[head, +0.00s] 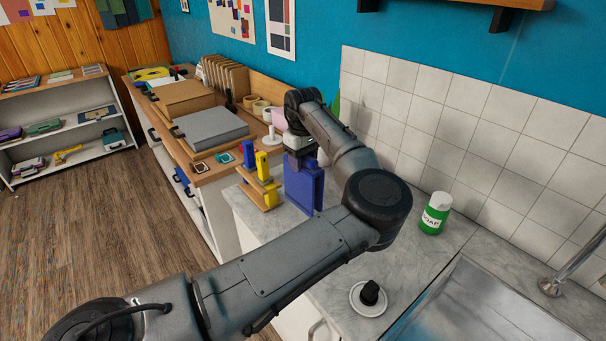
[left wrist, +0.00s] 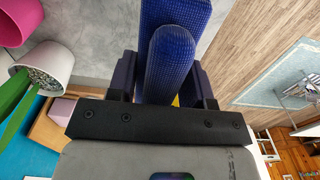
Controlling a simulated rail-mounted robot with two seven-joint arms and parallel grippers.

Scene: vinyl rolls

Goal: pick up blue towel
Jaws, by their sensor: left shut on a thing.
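The blue towel (head: 305,188) is a dark blue, upright slab near the back left end of the marble counter. My left arm reaches across the head view and bends down to it, with the left gripper (head: 301,157) at its top. In the left wrist view, the towel (left wrist: 172,62) shows a woven texture and a rounded fold between the two fingers of the left gripper (left wrist: 165,84), which is shut on it. I cannot tell whether the towel's lower edge touches the counter. My right gripper is not in view.
Yellow and blue clamps (head: 262,178) stand close left of the towel. A tiled wall (head: 440,130) rises behind.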

